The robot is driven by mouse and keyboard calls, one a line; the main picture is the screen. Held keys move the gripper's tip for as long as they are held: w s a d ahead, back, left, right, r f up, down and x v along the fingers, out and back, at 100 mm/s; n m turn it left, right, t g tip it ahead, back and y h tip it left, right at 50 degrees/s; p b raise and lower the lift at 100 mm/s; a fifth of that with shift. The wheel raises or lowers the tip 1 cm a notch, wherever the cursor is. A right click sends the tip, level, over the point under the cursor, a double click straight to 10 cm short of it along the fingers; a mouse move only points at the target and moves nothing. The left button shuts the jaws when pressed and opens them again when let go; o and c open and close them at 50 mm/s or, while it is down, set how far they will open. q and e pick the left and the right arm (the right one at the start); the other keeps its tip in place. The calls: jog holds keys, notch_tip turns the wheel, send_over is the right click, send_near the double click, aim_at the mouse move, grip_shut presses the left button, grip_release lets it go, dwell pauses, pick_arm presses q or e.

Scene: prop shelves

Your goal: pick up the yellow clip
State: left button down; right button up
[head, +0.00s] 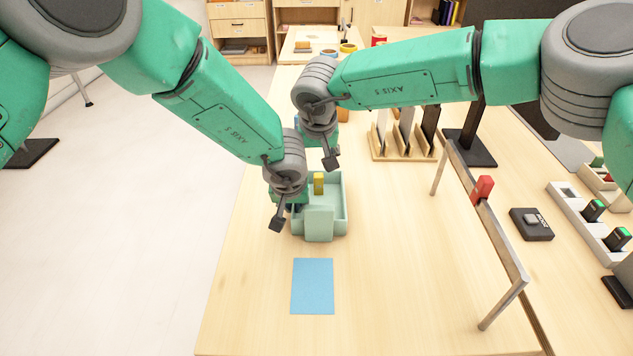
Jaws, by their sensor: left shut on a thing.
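The yellow clip (319,184) stands upright inside a pale green tray (319,226) on the wooden table. My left gripper (284,213) is at the tray's left wall, with one dark fingertip showing outside it. It looks shut on that wall, though the wrist hides the other finger. The yellow clip is to the right of this gripper and looks apart from it. My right gripper (331,159) is above and behind the tray, close to the clip in the picture. Only one dark fingertip shows clearly, so its opening is unclear.
A blue mat (312,286) lies in front of the tray. To the right, a metal rail (498,240) on posts carries a red clip (483,188). A wooden rack (403,145) stands behind. A black box (531,224) lies beyond the rail. The table between mat and rail is clear.

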aim_at(316, 175)
jog(key=x, duration=0.3)
jog(key=shift+w+a+f, duration=0.15)
jog(key=shift+a+f, duration=0.05)
jog(key=shift+f, duration=0.05)
jog(key=shift+x, duration=2.7)
jog(key=shift+d, duration=0.2)
jog(key=c, duration=1)
